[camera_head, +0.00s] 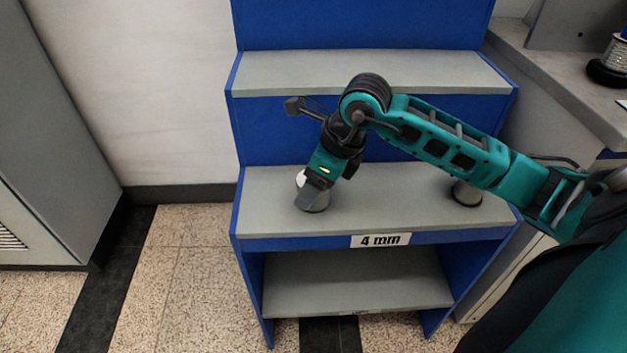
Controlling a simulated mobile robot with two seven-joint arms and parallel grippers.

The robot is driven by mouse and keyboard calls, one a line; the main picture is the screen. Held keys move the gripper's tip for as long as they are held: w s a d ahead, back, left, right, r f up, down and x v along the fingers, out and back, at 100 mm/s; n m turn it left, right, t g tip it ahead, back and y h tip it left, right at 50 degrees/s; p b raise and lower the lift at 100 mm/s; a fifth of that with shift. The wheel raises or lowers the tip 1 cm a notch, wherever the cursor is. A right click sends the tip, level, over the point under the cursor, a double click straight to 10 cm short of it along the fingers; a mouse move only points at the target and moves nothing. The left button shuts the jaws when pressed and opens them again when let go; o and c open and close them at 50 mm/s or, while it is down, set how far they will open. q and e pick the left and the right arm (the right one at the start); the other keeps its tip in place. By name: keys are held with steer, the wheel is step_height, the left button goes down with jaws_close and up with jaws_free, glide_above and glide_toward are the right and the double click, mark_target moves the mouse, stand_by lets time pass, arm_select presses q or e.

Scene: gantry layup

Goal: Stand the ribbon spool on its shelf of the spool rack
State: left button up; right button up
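The spool rack (265,192) is blue with grey shelves. Its middle shelf carries a "4 mm" label (380,240). My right gripper (313,193) points down at the left part of that shelf. A white, rounded piece, apparently part of the ribbon spool (300,178), shows at the gripper's left side, with a grey round base (318,207) just below on the shelf. The gripper hides most of it, and I cannot tell whether the fingers are closed on it. My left gripper is not in view.
The top shelf (270,75) and lower shelf (350,283) look empty. A grey counter (565,85) with a dark-based reel (609,70) is at the right.

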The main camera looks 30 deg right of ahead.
steer(key=o, duration=1.4)
steer(key=shift+r, duration=0.1)
arm_select(q)
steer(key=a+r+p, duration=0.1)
steer(key=p, duration=0.2)
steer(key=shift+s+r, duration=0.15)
arm_select(e)
steer(key=v, duration=1.2)
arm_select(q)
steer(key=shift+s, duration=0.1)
